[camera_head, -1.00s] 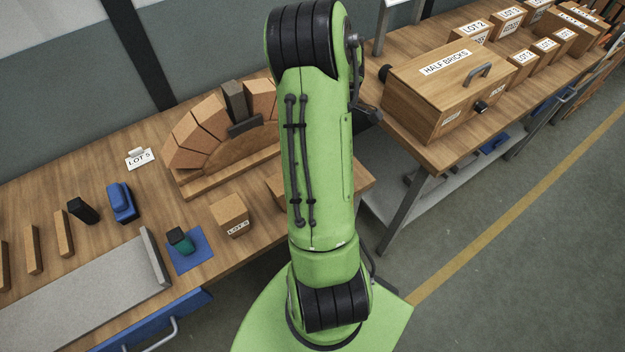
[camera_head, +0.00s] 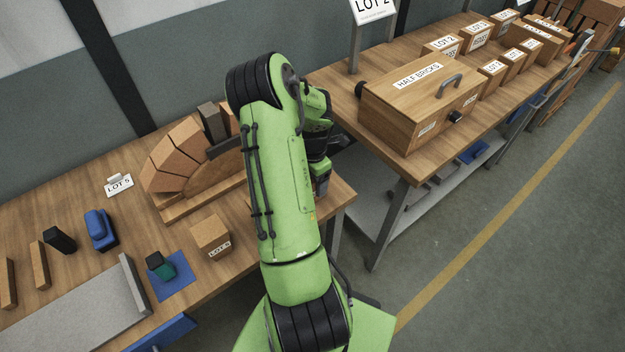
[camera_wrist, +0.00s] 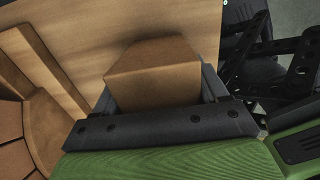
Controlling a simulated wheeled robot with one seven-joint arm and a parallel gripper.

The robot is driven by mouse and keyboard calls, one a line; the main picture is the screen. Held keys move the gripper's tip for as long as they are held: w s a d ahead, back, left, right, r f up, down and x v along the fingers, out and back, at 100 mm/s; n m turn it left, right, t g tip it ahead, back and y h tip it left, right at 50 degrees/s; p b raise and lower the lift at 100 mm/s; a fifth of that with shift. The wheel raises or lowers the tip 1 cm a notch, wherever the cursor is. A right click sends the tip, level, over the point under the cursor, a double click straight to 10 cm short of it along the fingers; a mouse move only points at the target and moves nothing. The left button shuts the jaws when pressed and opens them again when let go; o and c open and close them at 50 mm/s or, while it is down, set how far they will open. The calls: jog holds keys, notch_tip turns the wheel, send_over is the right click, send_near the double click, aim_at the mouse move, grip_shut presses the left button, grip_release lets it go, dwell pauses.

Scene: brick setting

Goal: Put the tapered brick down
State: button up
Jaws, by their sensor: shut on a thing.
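The tapered brick (camera_wrist: 152,72) is a brown block with slanted sides, seen close in the wrist view. My gripper (camera_wrist: 158,92) is shut on it, with a dark finger at each side. The bench top (camera_wrist: 85,30) lies beneath the brick; I cannot tell whether the two touch. In the head view my arm hides the brick, and only part of my gripper's dark housing (camera_head: 318,150) shows, over the bench's right end.
An arch of bricks (camera_head: 182,150) on a wooden form stands left of my arm; its edge shows in the wrist view (camera_wrist: 40,125). A LOT 6 block (camera_head: 211,236) stands in front. A HALF BRICKS box (camera_head: 400,110) sits on the other bench, across a gap.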

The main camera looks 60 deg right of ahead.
jog(key=o, duration=1.3)
jog(key=shift+c, duration=0.2)
notch_tip(320, 180, up, 12)
jog(key=shift+r+p, duration=0.2)
jog(key=shift+p, duration=0.7)
jog(key=w+a+r+m+t, duration=0.1)
jog(key=w+a+r+m, duration=0.2)
jog(key=a, duration=0.4)
jog(key=w+a+r+m+t, duration=0.1)
jog(key=w+a+r, duration=0.2)
jog(key=a+r, duration=0.25)
jog(key=w+a+r+m+t, duration=0.1)
jog(key=w+a+r+m, duration=0.1)
jog(key=w+a+r, duration=0.35)
jog(key=s+a+r+m+t, duration=0.1)
jog(key=s+a+m, duration=0.2)
jog(key=s+a, duration=0.3)
jog(key=s+a+r+m+t, duration=0.1)
jog(key=s+a+m, duration=0.2)
jog(key=a, duration=0.9)
jog(key=s, duration=0.3)
jog(key=shift+a+r+m+t, duration=0.25)
jog(key=shift+r+m+t, duration=0.05)
jog(key=shift+r, duration=0.1)
